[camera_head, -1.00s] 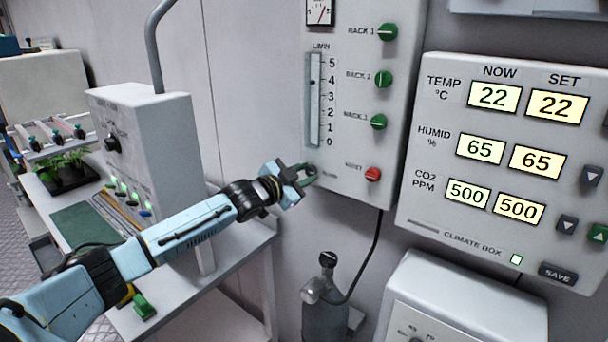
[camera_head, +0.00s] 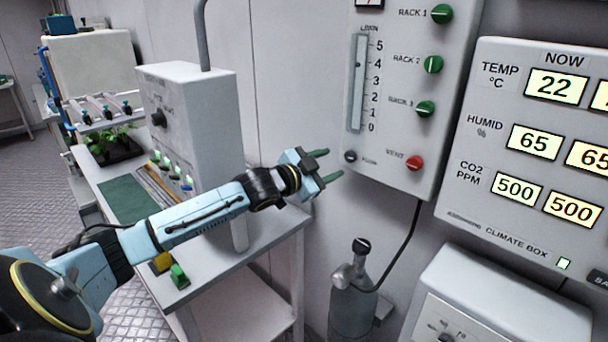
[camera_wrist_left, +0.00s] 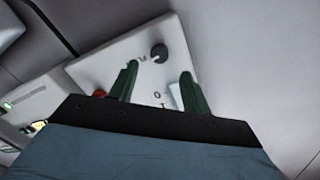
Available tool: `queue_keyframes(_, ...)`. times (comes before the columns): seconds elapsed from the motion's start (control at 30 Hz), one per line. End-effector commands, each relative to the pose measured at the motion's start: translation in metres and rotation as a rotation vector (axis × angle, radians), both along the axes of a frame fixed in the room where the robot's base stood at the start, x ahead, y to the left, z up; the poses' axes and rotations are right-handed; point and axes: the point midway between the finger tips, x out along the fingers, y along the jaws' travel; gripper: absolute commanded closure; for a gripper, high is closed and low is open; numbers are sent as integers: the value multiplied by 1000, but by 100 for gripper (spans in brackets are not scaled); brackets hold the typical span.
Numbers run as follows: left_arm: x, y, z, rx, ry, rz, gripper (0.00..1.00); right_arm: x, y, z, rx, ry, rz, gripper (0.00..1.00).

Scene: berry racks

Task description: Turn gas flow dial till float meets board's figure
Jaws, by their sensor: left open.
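The small dark flow dial (camera_head: 350,156) sits below the upright float tube (camera_head: 357,85) on the grey gas panel. The tube has a scale from 0 to 5; the float is too small to read surely. My left gripper (camera_head: 333,165) is open and empty, its green fingers just left of the dial and apart from it. In the left wrist view the dial (camera_wrist_left: 159,52) shows beyond and between the open fingers (camera_wrist_left: 160,75). No board with a flow figure can be made out. My right gripper is not in view.
Green rack knobs (camera_head: 425,109) and a red vent knob (camera_head: 415,162) sit right of the tube. A climate box (camera_head: 480,205) hangs further right. A gas bottle (camera_head: 352,305) stands below, with a hose. A bench (camera_head: 230,262) with a grey box (camera_head: 205,120) lies under and behind my left arm.

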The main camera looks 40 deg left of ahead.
Motion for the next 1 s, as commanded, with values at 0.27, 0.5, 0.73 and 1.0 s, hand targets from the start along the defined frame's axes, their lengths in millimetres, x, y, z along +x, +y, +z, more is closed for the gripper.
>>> queue_keyframes(0.27,-38,6,-1,2,4,1,52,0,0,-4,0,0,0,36)
queue_keyframes(0.5,-62,10,2,2,3,1,52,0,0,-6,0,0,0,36)
queue_keyframes(0.73,-74,12,4,1,1,0,52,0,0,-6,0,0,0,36)
queue_keyframes(1.0,-75,12,5,1,0,0,52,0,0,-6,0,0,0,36)
